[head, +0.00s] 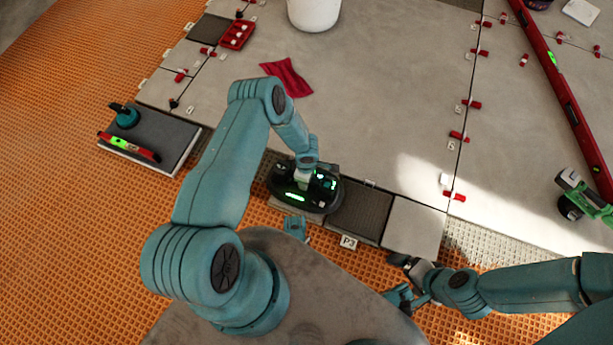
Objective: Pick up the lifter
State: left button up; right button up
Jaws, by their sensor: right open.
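A black oval device with lit green displays (292,197), which looks like the powered lifter, sits flat at the near edge of the tiled floor. My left gripper (304,177) is right over its middle, at or very near its top. The wrist hides the fingers, so I cannot tell whether they grip it. My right gripper (404,279) is open and empty, low at the near edge, to the right of the device and apart from it.
A dark bare bed (360,212) and a pale tile (413,226) lie right of the device. A grey box (172,132) with a red level (128,147) and a teal tool (124,116) is left. A red cloth (287,77), white bucket (314,12) and long red level (568,95) lie beyond.

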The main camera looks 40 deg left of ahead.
pick_arm(q)
jog(key=shift+f, duration=0.25)
jog(key=shift+w+r, duration=0.1)
grip_shut()
notch_tip(320, 180, up, 28)
jog(key=p, duration=0.9)
jog(key=shift+f, duration=0.25)
dwell(0.5)
dwell(0.3)
